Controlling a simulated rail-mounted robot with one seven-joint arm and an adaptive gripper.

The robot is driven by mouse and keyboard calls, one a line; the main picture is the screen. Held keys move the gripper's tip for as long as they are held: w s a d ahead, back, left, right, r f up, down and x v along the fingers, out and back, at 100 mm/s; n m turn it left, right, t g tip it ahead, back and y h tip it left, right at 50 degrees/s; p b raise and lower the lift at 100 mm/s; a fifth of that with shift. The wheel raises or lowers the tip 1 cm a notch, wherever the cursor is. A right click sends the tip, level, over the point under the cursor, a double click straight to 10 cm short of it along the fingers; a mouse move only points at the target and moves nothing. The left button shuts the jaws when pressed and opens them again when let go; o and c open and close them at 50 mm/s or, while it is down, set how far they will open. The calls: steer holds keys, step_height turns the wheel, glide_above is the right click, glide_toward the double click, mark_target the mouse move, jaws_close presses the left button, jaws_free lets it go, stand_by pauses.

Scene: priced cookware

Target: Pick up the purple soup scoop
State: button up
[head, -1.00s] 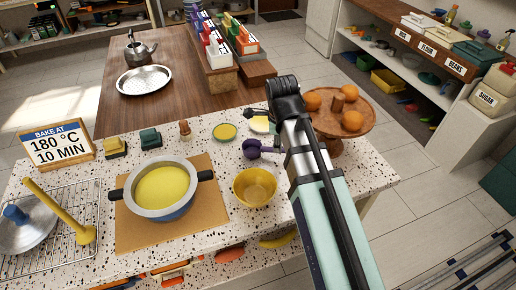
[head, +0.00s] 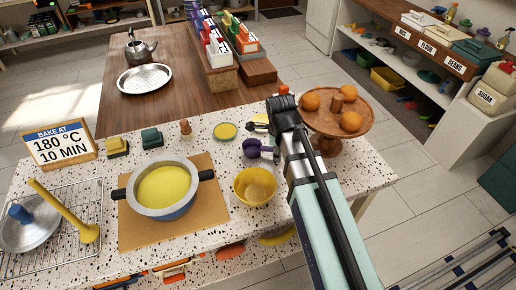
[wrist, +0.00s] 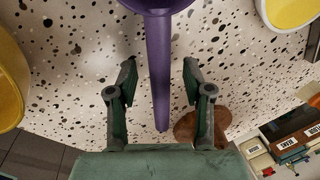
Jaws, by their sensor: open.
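The purple soup scoop (head: 252,147) lies on the speckled counter, between the yellow bowl and the fruit stand. In the wrist view its round head is cut off by the top edge, and its purple handle (wrist: 159,75) runs down the middle. My gripper (wrist: 160,68) is open, with one dark green finger on each side of the handle. A gap shows between the handle and each finger. How high the fingers are above the handle is hard to tell. In the head view my arm hides part of the gripper.
A yellow bowl (head: 254,187) stands just in front of the scoop. A wooden stand (head: 338,122) with oranges is close on the right. A pot (head: 164,188) stands to the left on a board. A small yellow dish (head: 225,132) lies behind.

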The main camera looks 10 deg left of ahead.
jaws_close()
steer(key=shift+r, duration=0.1)
